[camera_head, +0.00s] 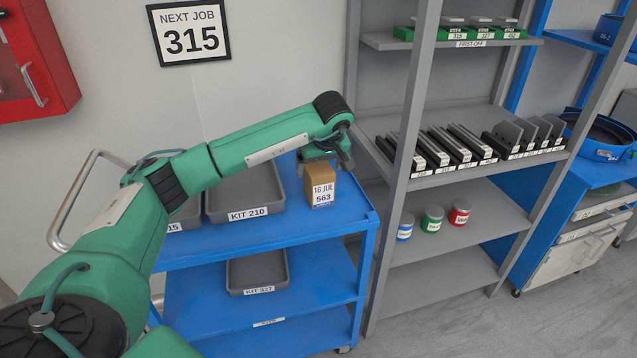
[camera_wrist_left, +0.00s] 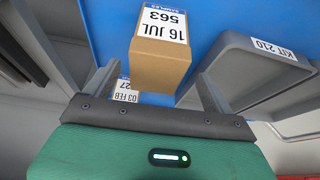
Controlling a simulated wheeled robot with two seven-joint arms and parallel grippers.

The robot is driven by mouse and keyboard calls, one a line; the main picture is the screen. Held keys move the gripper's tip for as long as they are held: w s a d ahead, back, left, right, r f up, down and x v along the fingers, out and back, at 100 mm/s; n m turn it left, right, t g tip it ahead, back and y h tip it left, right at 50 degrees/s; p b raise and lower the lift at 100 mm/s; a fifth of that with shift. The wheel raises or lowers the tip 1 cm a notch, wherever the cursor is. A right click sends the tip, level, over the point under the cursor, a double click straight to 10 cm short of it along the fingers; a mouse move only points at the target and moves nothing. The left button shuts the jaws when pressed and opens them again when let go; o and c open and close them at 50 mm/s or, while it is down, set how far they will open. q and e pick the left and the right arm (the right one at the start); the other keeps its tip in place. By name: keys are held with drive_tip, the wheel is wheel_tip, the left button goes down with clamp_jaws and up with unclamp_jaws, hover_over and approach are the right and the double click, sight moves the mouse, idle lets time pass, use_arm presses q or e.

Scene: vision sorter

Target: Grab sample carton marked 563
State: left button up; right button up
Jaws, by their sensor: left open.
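The sample carton marked 563 (camera_head: 320,172) is a small brown box with a white label reading 16 JUL 563. It stands upright on the blue cart's top shelf, near the right end. In the left wrist view the carton (camera_wrist_left: 158,68) shows between my two fingers, with gaps at both sides. My left gripper (camera_head: 328,160) is open, just above and behind the carton in the head view. I cannot tell how far down the fingers reach beside it. My right gripper is not in view.
The KIT 210 tray (camera_head: 248,214) is left of the carton on the blue cart (camera_head: 345,222). A grey rack post (camera_head: 401,170) rises to the right. Another label, 03 FEB (camera_wrist_left: 124,92), shows beyond my fingers in the left wrist view.

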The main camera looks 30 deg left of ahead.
use_arm(q)
drive_tip(key=shift+d+p+x, duration=0.2)
drive_tip(key=shift+p+x, duration=0.4)
drive_tip(key=shift+x, duration=2.55)
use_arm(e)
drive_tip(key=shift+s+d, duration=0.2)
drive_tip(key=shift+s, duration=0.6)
use_arm(q)
drive_tip(key=shift+c, duration=0.2)
drive_tip(key=c, duration=1.1)
drive_tip(key=shift+c, duration=1.1)
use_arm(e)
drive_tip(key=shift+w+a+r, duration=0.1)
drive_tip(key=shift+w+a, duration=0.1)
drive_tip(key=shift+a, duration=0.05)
